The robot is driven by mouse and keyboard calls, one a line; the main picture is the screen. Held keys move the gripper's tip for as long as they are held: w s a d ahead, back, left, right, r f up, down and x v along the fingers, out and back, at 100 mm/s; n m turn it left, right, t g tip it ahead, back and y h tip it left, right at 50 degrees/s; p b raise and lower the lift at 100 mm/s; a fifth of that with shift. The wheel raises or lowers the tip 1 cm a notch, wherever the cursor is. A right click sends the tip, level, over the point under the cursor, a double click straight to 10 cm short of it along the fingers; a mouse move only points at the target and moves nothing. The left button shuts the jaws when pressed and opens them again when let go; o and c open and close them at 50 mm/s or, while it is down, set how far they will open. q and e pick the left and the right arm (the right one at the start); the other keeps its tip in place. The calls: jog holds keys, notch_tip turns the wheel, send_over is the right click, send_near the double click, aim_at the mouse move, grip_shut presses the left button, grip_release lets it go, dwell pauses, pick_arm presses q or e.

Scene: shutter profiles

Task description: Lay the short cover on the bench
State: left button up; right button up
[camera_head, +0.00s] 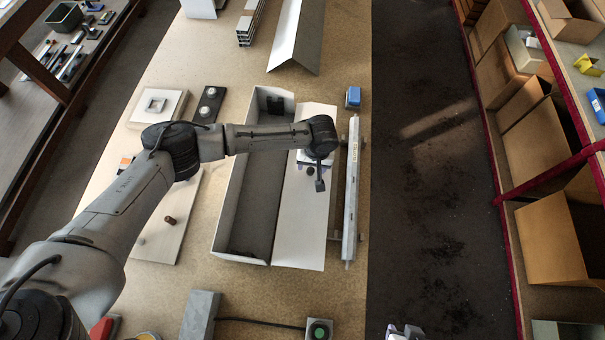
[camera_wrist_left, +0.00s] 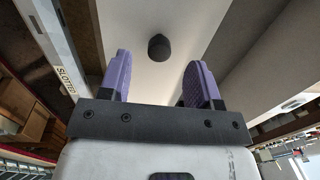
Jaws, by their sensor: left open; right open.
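A flat white panel with a dark round knob, which looks like the short cover (camera_head: 302,240), lies along the right side of a long open grey box (camera_head: 243,190) on the bench (camera_head: 285,300). Whether it rests on the box's edge I cannot tell. My left gripper (camera_head: 310,168) is above the panel. In the left wrist view its two purple fingers (camera_wrist_left: 160,80) are open, with the knob (camera_wrist_left: 158,47) beyond and between them, apart from both. The white panel also shows there (camera_wrist_left: 160,15). My right gripper (camera_head: 404,332) shows only partly at the bottom edge.
A metal bar labelled "SLOTTED" (camera_head: 351,190) lies right of the panel, with a small blue block (camera_head: 353,97) beyond. A bent white profile (camera_head: 298,35) lies at the back. A grey block (camera_head: 200,315) and green button box (camera_head: 319,330) are in front. Shelves with cartons (camera_head: 560,235) stand right.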

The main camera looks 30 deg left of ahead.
aim_at(311, 170)
pick_arm(q)
jog(key=shift+a+f, duration=0.15)
jog(key=shift+f, duration=1.9)
jog(key=shift+c, duration=0.2)
grip_shut()
